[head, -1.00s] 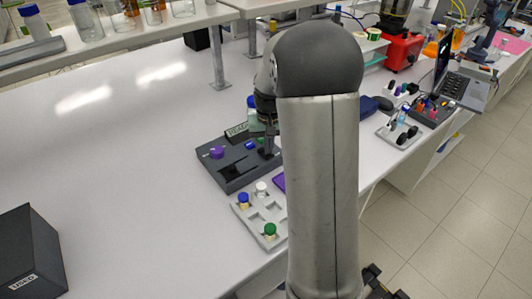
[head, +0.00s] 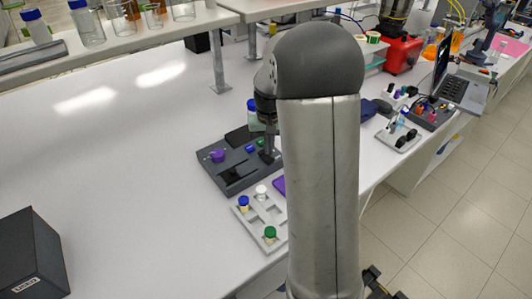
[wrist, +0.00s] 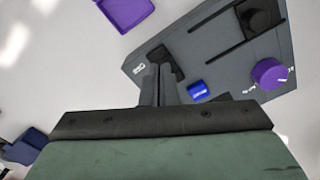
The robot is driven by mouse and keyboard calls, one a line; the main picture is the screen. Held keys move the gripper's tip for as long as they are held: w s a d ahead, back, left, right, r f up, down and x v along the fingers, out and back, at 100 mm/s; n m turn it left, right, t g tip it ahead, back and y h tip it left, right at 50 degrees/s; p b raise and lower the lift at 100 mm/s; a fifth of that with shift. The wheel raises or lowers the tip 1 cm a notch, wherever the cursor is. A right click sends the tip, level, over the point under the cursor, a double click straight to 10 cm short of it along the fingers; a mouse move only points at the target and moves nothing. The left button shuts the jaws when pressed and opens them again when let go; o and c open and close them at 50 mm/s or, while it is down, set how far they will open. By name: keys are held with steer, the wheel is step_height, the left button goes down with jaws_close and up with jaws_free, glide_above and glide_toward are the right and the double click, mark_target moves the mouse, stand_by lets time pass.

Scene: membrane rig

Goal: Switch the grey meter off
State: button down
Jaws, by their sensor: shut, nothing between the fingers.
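The grey meter (head: 241,163) is a low dark grey box on the white bench in the head view. It has a purple knob (head: 218,155), a blue button (head: 250,148) and a dark, blank display (head: 240,137) at its back. In the wrist view the meter (wrist: 222,48) shows the purple knob (wrist: 268,73), the blue button (wrist: 197,89) and a slot with a black slider (wrist: 258,18). My gripper (wrist: 156,72) is shut and empty. Its fingertips are beside a small black switch (wrist: 166,58) near a white label; contact is hard to tell. The switch is partly hidden.
A pale tray (head: 262,219) with several capped vials stands in front of the meter. A purple item (head: 279,185) lies right of it, also in the wrist view (wrist: 124,10). A black box (head: 30,255) stands front left. The bench left of the meter is clear.

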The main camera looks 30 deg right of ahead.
mark_target(269, 159)
step_height(269, 159, up, 5)
steer(key=p, duration=0.2)
steer(key=shift+f+p, duration=0.1)
steer(key=shift+p, duration=0.3)
steer(key=s+a+r+n, duration=0.1)
steer(key=s+a, duration=0.4)
steer(key=s, duration=0.3)
steer(key=s+a+r+n, duration=0.1)
steer(key=s+a, duration=0.3)
steer(key=s, duration=0.4)
steer(key=s+a+r+n+t, duration=0.1)
steer(key=s+a+r, duration=0.1)
steer(key=s+a, duration=0.3)
steer(key=s, duration=0.3)
steer(key=shift+s+a+n, duration=0.3)
steer(key=shift+s, duration=0.1)
